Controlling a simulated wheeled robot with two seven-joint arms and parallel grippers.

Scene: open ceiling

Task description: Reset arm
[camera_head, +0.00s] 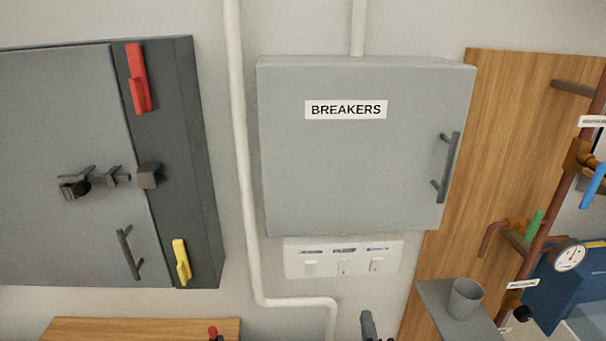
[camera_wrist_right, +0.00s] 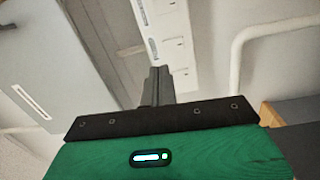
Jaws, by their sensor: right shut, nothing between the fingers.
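My right gripper (camera_head: 368,322) shows at the bottom edge of the head view, below the switch plate. Only its narrow dark grey fingers show there, pointing up. In the right wrist view, the fingers of the gripper (camera_wrist_right: 158,84) are pressed together with nothing between them, in front of the dark bar and green body of my wrist. The fingertips overlap the end of the white switch plate (camera_wrist_right: 163,38) in that view; whether they touch it I cannot tell. My left gripper is not clearly in view.
A closed grey BREAKERS box (camera_head: 350,165) hangs above the switch plate. A dark cabinet (camera_head: 75,225) with red and yellow handles is at left. A white pipe (camera_head: 243,170) runs between them. A wooden board (camera_head: 505,145), copper pipes and a shelf with a grey cup (camera_head: 464,299) are at right.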

